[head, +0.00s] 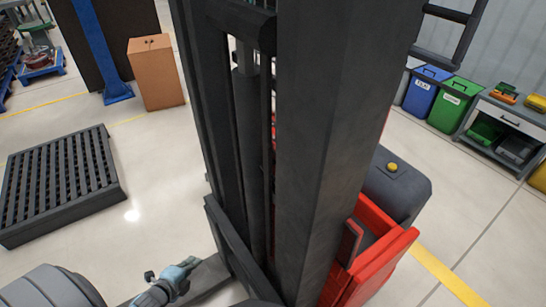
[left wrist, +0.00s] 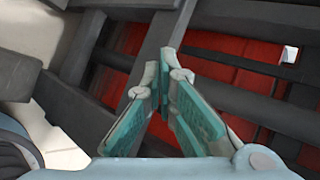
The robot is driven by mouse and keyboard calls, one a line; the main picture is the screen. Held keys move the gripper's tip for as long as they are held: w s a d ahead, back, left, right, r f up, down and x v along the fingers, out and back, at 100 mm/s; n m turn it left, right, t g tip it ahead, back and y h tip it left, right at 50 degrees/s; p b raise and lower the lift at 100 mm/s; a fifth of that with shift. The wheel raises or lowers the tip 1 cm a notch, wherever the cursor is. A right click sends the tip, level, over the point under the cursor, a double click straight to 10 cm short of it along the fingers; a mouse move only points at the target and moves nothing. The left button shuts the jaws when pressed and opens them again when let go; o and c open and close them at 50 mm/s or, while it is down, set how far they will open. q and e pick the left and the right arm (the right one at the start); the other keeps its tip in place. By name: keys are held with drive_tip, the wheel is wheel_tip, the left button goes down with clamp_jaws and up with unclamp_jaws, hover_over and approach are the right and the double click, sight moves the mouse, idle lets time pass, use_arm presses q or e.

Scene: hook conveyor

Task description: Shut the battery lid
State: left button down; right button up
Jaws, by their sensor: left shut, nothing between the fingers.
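A dark forklift mast (head: 320,130) stands close in front of me and hides most of the red truck body (head: 385,255) behind it. I cannot tell which part is the battery lid. My left gripper (head: 182,270) is low, to the left of the mast's foot. In the left wrist view its teal-padded fingers (left wrist: 166,62) meet at the tips with nothing between them. Dark bars of the forklift lie behind the fingers, with red bodywork (left wrist: 220,68) beyond. I cannot tell whether the fingers touch a bar. My right gripper is in neither view.
A dark grey rounded block (head: 397,187) with a yellow button shows right of the mast. A black slatted pallet (head: 60,185) lies on the left floor and a brown box (head: 155,72) stands beyond. Bins (head: 425,92) and a workbench (head: 505,125) are far right. Floor between pallet and mast is clear.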

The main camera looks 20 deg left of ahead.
use_arm(q)
drive_tip(key=w+d+r+m+t+h, duration=0.1)
drive_tip(key=w+r+m+t+h, duration=0.15)
drive_tip(key=r+m, duration=0.3)
drive_tip(key=w+d+r+m+t+h, duration=0.1)
drive_tip(key=w+r+m, duration=0.3)
drive_tip(key=r, duration=0.3)
drive_tip(key=w+d+r+m+t+h, duration=0.1)
drive_tip(key=w+r+m+t+h, duration=0.15)
drive_tip(key=r+m, duration=0.35)
drive_tip(key=m+h, duration=0.6)
drive_tip(key=m, duration=0.4)
approach(278, 154)
drive_tip(key=v, duration=0.7)
drive_tip(key=shift+m, duration=0.25)
drive_tip(key=x, duration=1.3)
drive_tip(key=shift+d+r+p, duration=0.1)
drive_tip(key=shift+r+p, duration=0.05)
drive_tip(key=shift+p, duration=0.25)
drive_tip(key=shift+w+d, duration=0.2)
drive_tip(key=shift+w, duration=0.25)
drive_tip(key=shift+a, duration=0.15)
